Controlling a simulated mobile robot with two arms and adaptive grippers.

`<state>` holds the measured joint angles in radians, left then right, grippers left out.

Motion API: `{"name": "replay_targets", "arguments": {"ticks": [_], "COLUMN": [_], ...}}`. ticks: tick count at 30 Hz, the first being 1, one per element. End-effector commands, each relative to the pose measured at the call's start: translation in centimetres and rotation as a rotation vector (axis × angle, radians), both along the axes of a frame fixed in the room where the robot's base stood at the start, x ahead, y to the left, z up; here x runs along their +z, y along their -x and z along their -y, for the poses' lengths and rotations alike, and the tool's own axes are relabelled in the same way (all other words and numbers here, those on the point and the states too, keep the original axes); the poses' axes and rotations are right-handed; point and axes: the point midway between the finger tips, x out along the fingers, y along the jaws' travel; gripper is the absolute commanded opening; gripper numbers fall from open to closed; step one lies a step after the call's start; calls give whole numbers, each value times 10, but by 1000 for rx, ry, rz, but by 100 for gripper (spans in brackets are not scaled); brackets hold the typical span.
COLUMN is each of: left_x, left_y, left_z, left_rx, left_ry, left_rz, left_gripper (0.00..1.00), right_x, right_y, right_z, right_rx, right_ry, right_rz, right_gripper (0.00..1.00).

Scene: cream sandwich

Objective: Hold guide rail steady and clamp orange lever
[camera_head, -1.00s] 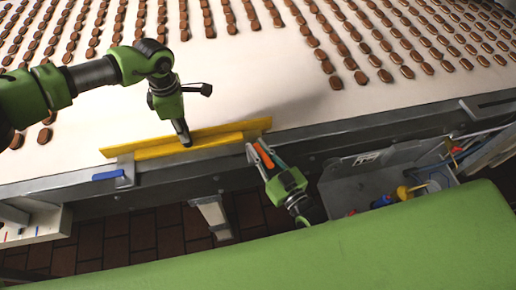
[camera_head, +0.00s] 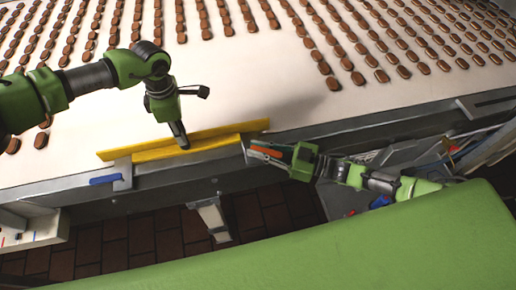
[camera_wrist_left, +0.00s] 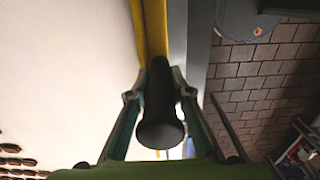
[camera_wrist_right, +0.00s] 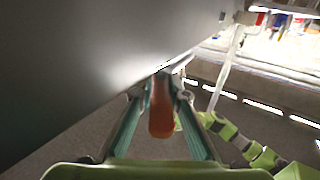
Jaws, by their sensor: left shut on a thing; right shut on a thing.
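The yellow guide rail (camera_head: 220,137) lies along the near edge of the conveyor. My left gripper (camera_head: 183,143) points down at the rail's middle. In the left wrist view its fingers are shut on a black knob (camera_wrist_left: 160,120) that stands at the yellow rail (camera_wrist_left: 150,30). The orange lever (camera_head: 268,152) is at the rail's right end, on the conveyor's edge. My right gripper (camera_head: 262,150) lies along the edge from the right and is shut on the lever. In the right wrist view the orange lever (camera_wrist_right: 161,110) sits between the two fingers.
A blue lever (camera_head: 106,178) on a grey bracket (camera_head: 124,173) is at the rail's left end. Rows of brown biscuits (camera_head: 335,83) lie on the cream belt (camera_head: 250,75). A grey bin with tools (camera_head: 345,200) stands at the right, below the conveyor's edge.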

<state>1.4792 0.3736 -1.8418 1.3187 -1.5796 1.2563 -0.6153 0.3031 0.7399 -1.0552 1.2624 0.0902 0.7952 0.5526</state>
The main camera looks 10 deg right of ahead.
Motion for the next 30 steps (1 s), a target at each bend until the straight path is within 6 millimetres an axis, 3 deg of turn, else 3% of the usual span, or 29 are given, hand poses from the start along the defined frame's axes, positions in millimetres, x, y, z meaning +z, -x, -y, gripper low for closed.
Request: {"name": "replay_targets", "arguments": {"ticks": [16, 17, 18, 30], "left_x": [1, 1, 1, 1], "left_y": [-1, -1, -1, 0], "left_z": [2, 2, 2, 2], "left_rx": [-2, -2, -2, -1], "left_ry": [5, 5, 5, 4], "left_rz": [4, 4, 3, 2], "left_gripper": [0, 0, 0, 0], "right_x": [3, 3, 3, 0], "right_y": [0, 0, 0, 2], "right_z": [-1, -1, -1, 3], "right_rx": [27, 27, 27, 23], "right_ry": [-5, -6, -6, 0], "right_rz": [3, 2, 2, -1], "right_gripper": [0, 22, 32, 32]}}
